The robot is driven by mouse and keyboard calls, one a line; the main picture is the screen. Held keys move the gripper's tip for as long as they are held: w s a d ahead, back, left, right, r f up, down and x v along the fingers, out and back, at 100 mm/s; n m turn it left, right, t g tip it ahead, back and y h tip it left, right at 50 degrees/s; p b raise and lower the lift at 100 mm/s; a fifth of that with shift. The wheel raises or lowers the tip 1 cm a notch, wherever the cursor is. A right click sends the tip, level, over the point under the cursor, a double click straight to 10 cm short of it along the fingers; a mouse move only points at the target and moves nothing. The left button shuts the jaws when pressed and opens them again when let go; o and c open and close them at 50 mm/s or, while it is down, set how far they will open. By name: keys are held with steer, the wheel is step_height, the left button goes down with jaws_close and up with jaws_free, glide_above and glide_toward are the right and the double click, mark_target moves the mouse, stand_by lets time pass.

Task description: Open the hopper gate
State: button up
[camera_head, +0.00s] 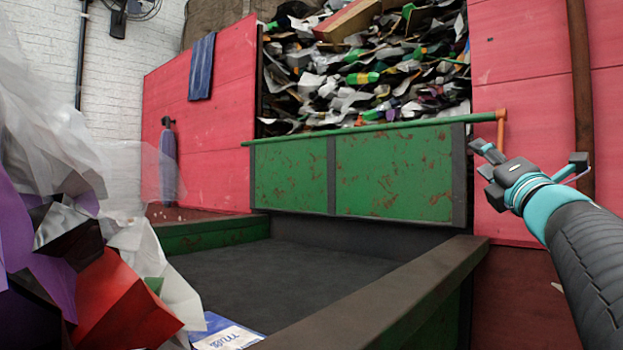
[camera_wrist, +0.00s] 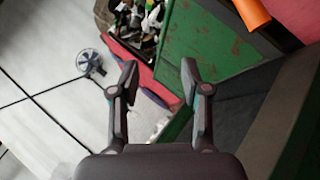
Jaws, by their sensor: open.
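The hopper gate (camera_head: 392,172) is a worn green panel with grey uprights, standing closed below the heaped waste. A green bar (camera_head: 375,127) runs along its top edge. At its right end hangs an orange handle (camera_head: 501,128). My gripper (camera_head: 484,164) is open and empty, just below and left of the handle in the head view. In the wrist view my gripper (camera_wrist: 159,76) has spread fingers with nothing between them. The orange handle (camera_wrist: 252,12) shows there at the top right, outside the fingers. The gate's green panel (camera_wrist: 212,45) lies beyond the fingers.
Mixed waste (camera_head: 370,75) is heaped behind the gate between red walls (camera_head: 222,115). A dark belt (camera_head: 280,270) lies below it, with a brown-topped rim (camera_head: 390,295) in front. A pile of bags and scraps (camera_head: 85,235) fills the left. A rusty pipe (camera_head: 580,80) stands at right.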

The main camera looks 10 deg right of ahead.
steer(key=d+f+n+g+b, duration=0.1)
steer(key=d+f+n, duration=0.2)
steer(key=d, duration=0.2)
steer(key=d+f+n+b, duration=0.1)
steer(key=d+f+n, duration=0.2)
steer(key=d+n, duration=0.15)
steer(key=p+x, duration=0.3)
steer(key=x, duration=1)
steer(key=shift+d+r+m+y, duration=0.2)
steer(key=shift+d+m+y, duration=0.15)
steer(key=shift+m, duration=0.1)
steer(key=shift+w, duration=0.1)
jaws_close()
